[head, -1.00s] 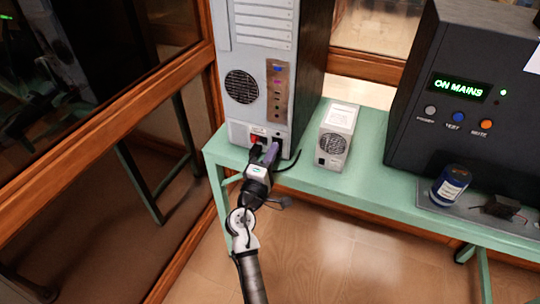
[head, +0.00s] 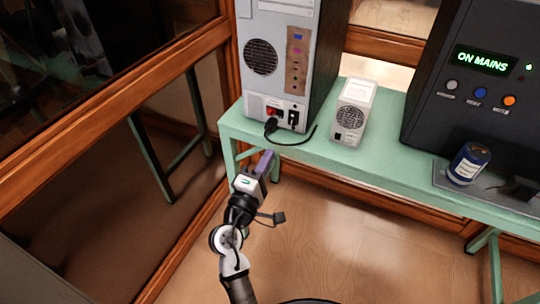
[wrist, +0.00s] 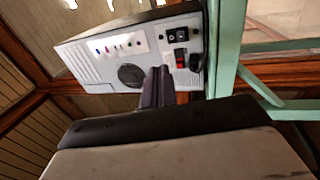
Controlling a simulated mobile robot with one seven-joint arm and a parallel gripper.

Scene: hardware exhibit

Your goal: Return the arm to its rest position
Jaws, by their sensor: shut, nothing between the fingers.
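My gripper (head: 264,163) is shut and empty in the head view, in front of and below the green table's front edge, with my arm reaching up from the bottom. In the wrist view its closed fingers (wrist: 157,87) point toward the back of the grey computer tower. The tower (head: 262,27) stands upright on the table, and it also shows tipped on its side in the wrist view (wrist: 95,67). A black plug with a cord (head: 271,127) sits at the tower's lower panel, beside a red switch (head: 273,112).
The green table (head: 385,155) runs to the right. On it stand a small white box with a fan grille (head: 349,118), a dark cabinet reading "ON MAINS" (head: 483,61) and a blue-labelled jar (head: 468,163). A wood-framed glass wall (head: 120,130) is at left. The floor is open in front.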

